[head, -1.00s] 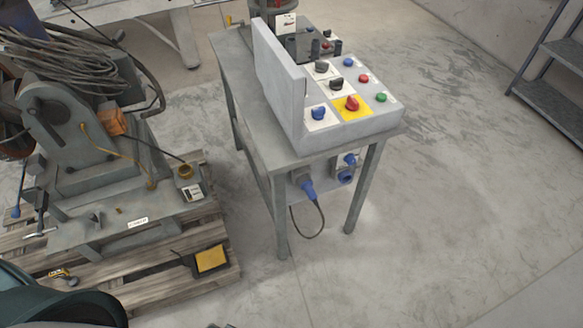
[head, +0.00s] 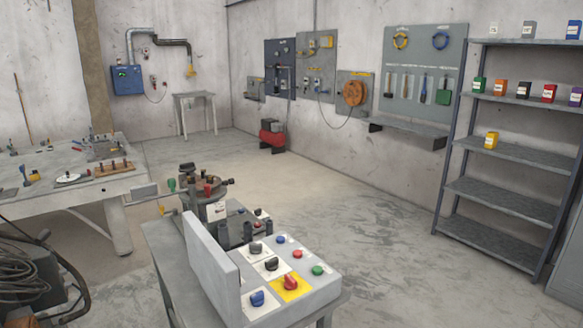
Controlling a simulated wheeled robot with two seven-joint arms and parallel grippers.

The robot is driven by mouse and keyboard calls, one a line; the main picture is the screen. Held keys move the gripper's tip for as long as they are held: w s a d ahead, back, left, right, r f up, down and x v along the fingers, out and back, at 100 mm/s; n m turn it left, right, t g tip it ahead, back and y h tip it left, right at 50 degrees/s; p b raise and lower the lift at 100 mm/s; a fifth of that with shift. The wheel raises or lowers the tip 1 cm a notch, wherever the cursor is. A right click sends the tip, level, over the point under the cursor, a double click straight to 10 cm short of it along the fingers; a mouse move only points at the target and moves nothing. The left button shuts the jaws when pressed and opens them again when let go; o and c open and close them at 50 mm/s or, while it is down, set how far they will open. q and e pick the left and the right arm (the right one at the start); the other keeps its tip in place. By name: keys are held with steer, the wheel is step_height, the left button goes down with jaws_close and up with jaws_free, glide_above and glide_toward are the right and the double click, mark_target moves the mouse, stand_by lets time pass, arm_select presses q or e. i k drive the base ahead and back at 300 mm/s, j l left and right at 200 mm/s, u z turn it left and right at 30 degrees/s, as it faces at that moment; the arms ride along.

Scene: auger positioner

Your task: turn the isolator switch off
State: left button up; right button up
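A grey control box (head: 322,290) stands on a metal table and carries several switches. A red rotary knob (head: 290,283) on a yellow plate looks like an isolator switch; its label and exact setting are too small to read. A blue knob (head: 257,298) and two black knobs, one nearer (head: 271,264) and one farther (head: 256,248), sit on white plates. Blue (head: 281,240), red (head: 297,254) and green (head: 318,270) buttons run along the right side. Neither of my grippers is in view.
An upright grey panel (head: 208,265) shields the box's left side. A positioner with a round top (head: 203,187) stands behind it. A workbench (head: 75,183) is at left, and a shelf rack (head: 505,190) at right. The floor between table and rack is clear.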

mark_target(290, 283)
steer(key=i+l+u, duration=0.1)
steer(key=u, duration=1.05)
steer(key=l+u, duration=0.45)
steer(key=k+l+u, duration=0.1)
steer(key=l+u, duration=0.3)
steer(key=l, duration=0.25)
steer(key=k+l+u, duration=0.15)
steer(key=l+u, duration=0.3)
steer(key=k+l, duration=0.15)
steer(key=l, duration=0.25)
steer(key=k+l+u, duration=0.1)
steer(key=l, duration=0.3)
steer(key=k+l, duration=0.2)
steer(key=l, duration=0.2)
steer(key=k+l, duration=0.15)
steer(key=l, duration=0.25)
steer(key=k+l+u, duration=0.1)
steer(key=l, duration=0.25)
steer(key=k+l, duration=0.2)
steer(key=l, duration=0.2)
